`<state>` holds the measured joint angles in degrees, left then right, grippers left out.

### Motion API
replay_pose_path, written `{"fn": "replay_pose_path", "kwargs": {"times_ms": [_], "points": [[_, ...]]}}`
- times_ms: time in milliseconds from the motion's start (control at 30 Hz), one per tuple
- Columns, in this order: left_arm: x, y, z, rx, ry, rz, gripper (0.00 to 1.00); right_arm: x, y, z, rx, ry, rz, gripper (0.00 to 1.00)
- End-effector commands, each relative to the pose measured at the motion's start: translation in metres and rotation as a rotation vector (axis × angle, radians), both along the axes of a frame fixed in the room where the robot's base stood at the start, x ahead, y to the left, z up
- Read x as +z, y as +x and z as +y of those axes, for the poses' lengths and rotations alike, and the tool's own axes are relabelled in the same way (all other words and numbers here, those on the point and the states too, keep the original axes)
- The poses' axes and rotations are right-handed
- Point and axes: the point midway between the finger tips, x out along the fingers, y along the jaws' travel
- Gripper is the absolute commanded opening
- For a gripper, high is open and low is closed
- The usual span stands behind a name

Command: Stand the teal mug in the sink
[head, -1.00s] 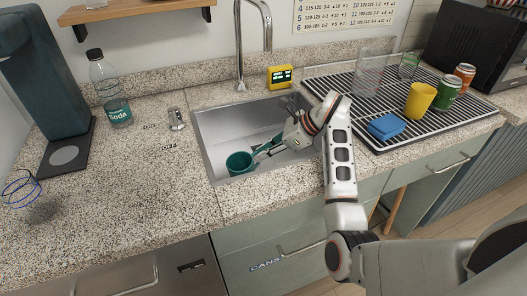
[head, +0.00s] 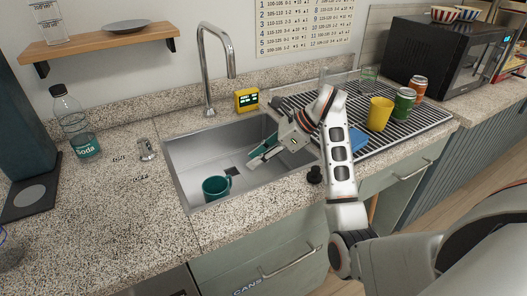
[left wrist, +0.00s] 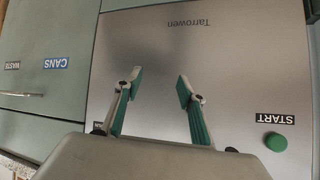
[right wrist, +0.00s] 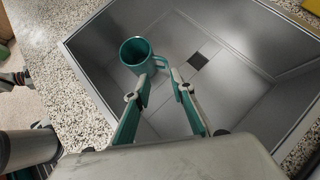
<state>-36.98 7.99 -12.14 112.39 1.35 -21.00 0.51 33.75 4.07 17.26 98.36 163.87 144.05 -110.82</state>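The teal mug (head: 216,187) stands upright on the floor of the steel sink (head: 190,149), near its front left corner. In the right wrist view the mug (right wrist: 136,53) shows its open mouth and its handle, with the sink floor around it. My right gripper (head: 255,160) is over the sink, to the right of the mug and apart from it. Its fingers (right wrist: 160,84) are spread with nothing between them. My left gripper (left wrist: 158,84) shows only in its own wrist view, open and empty, before a steel appliance front.
A faucet (head: 207,75) rises behind the sink. A yellow timer (head: 246,100) stands at the back. Right of the sink, a drying rack (head: 400,137) holds a yellow cup (head: 379,114), cans and a blue sponge (head: 357,140). A soda bottle (head: 77,125) stands left; counter there is mostly clear.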

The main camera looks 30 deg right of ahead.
Motion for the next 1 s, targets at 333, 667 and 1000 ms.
{"fn": "replay_pose_path", "kwargs": {"times_ms": [333, 667, 1000], "points": [[-0.001, -0.003, 0.0, 0.0, 0.0, 0.006, 0.4, 0.02, -0.01, -0.017, 0.0, 0.0, 0.0, 0.24], [0.003, -0.001, -0.001, 0.0, -0.001, 0.0, 0.4, 0.02, -0.01, -0.017, 0.0, 0.001, -0.001, 0.24], [-0.009, -0.004, -0.002, 0.0, -0.003, 0.008, 0.4, 0.029, 0.013, -0.074, -0.126, -0.128, -0.03, 0.24]]}}
